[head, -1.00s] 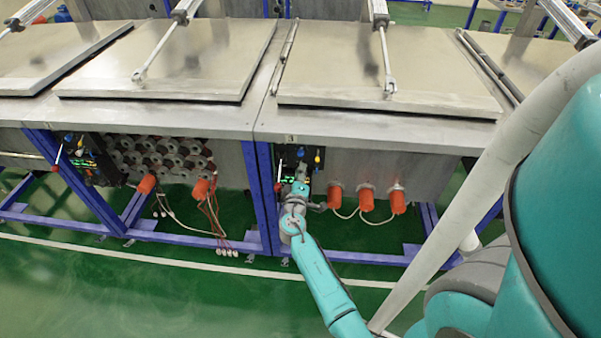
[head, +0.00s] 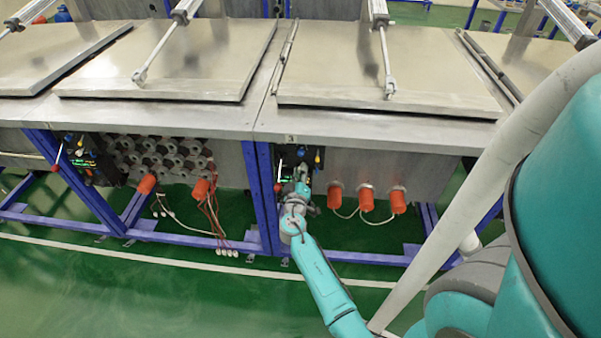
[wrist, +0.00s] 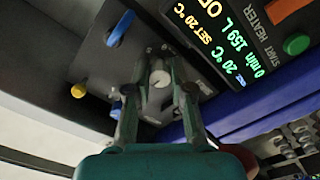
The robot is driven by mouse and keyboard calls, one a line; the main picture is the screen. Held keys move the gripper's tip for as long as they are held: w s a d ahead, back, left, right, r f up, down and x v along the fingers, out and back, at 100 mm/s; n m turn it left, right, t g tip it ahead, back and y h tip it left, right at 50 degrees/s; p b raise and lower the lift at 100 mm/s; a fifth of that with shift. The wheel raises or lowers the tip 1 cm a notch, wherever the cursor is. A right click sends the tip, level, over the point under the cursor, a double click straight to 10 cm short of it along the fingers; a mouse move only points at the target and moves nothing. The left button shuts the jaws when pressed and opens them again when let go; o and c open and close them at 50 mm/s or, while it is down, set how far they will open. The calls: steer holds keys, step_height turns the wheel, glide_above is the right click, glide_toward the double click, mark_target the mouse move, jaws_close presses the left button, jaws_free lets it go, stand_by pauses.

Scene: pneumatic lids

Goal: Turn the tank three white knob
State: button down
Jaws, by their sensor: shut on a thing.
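The white knob (wrist: 160,79) of tank three sits on a dark panel in the wrist view, between my fingertips. My gripper (wrist: 157,92) is shut on it, with one finger on each side. In the head view my gripper (head: 302,172) is at the control panel under the tank marked 3, and the knob is hidden there behind my wrist.
A blue lever (wrist: 121,28) and a yellow knob (wrist: 78,90) are close by on the panel. A lit display (wrist: 228,35) and a green button (wrist: 296,44) lie to the right. Orange-red cylinders (head: 367,200) hang right of my arm.

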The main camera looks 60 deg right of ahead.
steer(key=shift+f, duration=0.1)
steer(key=c, duration=1)
jaws_free()
steer(key=v, duration=1.2)
